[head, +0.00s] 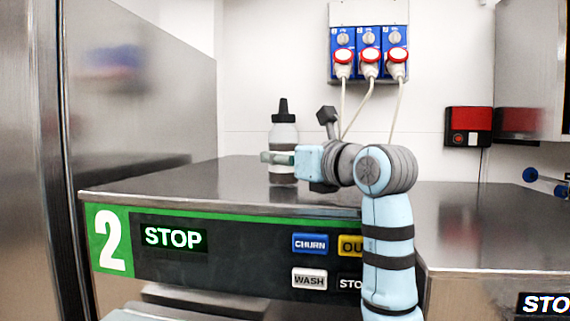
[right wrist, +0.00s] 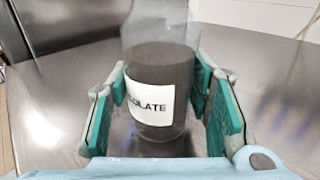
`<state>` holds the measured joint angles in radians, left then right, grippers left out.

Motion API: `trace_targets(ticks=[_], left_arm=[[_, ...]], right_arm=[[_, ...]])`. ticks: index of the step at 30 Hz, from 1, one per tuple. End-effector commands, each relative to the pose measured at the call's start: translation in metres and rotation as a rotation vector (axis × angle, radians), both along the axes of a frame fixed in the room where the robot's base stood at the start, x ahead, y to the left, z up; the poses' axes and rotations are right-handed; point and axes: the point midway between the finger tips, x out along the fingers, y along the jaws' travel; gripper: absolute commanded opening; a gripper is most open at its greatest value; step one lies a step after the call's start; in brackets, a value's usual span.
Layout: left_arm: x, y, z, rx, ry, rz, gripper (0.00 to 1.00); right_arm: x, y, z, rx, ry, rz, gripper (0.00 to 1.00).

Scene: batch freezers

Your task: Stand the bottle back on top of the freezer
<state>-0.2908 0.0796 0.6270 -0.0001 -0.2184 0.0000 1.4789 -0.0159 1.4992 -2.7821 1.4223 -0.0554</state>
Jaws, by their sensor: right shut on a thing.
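The bottle (head: 284,132) is clear with dark brown contents and a black nozzle cap. It is upright over the steel top of freezer 2 (head: 220,187). Its base looks at or very near the top; I cannot tell whether it touches. My right gripper (head: 279,157) reaches in from the right and is shut on the bottle's lower body. In the right wrist view the bottle (right wrist: 160,60) shows a white label, partly readable as "...OLATE", between the green finger pads of my right gripper (right wrist: 160,95). My left gripper is not in view.
The freezer's front panel (head: 225,262) has STOP, CHURN and WASH labels. A steel wall (head: 140,90) stands at the left. Sockets with red plugs (head: 369,50) and cables are on the back wall. The top left of the bottle is clear. A lower freezer (head: 490,225) is at right.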

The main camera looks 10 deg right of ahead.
Motion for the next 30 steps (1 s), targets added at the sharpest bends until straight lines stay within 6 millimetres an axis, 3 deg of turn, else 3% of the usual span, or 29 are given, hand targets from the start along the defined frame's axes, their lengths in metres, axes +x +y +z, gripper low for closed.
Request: trace_targets(ticks=[12,13,16,27,30], left_arm=[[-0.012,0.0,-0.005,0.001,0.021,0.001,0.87],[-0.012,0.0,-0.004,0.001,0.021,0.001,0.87],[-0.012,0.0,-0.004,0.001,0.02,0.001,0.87],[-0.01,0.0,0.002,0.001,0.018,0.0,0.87],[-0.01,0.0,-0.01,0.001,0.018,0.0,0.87]], right_arm=[[-0.001,0.0,-0.009,0.001,-0.004,0.0,0.17],[-0.001,0.0,-0.009,0.0,-0.002,0.0,0.49],[-0.001,0.0,-0.008,0.0,-0.002,0.0,0.65],[-0.001,0.0,-0.001,0.0,-0.003,0.0,0.66],[-0.016,-0.007,-0.005,0.0,-0.009,-0.003,0.66]])
